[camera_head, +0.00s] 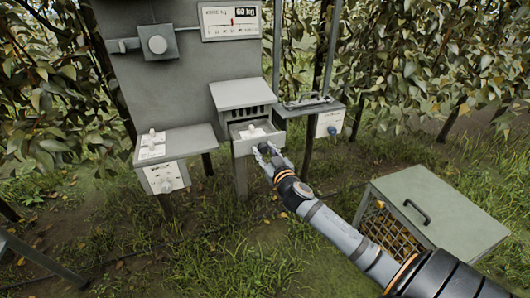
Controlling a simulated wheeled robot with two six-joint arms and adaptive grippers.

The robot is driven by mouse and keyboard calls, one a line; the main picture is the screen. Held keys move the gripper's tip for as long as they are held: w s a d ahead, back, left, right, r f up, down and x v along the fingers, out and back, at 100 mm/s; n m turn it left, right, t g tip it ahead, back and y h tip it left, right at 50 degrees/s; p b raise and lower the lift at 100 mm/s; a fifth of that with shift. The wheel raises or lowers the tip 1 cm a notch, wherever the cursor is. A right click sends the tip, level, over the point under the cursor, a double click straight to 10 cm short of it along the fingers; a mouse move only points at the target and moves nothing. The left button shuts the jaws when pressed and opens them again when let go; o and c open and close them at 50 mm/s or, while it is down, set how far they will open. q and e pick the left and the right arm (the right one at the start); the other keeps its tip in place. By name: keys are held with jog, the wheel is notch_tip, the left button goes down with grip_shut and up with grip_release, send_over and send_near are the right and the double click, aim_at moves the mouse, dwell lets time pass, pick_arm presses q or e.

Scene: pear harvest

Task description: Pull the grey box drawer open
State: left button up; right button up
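The grey box (242,94) with a slatted vent stands in the middle, in front of a tall grey panel. Its drawer (266,143) sticks out below the vent, so its inside shows, with a small whitish thing (251,132) in it. My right gripper (263,149) is at the right part of the drawer's front face. Its fingers are small and dark here, and I cannot tell whether they are closed on a handle. The drawer's handle is not clearly seen. My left gripper is not in view.
A grey stand with a white dial plate (165,178) is at left. A small shelf (309,105) with a white box (330,123) is right of the drawer. A green-lidded crate (447,214) stands at lower right. Grass lies open in front.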

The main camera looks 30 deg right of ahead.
jog(key=shift+o, duration=0.7)
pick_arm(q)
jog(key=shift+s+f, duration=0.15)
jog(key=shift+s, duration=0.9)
pick_arm(e)
jog(key=s+a, duration=0.2)
jog(key=s, duration=0.9)
jog(key=shift+s+a, duration=0.15)
jog(key=shift+s, duration=0.25)
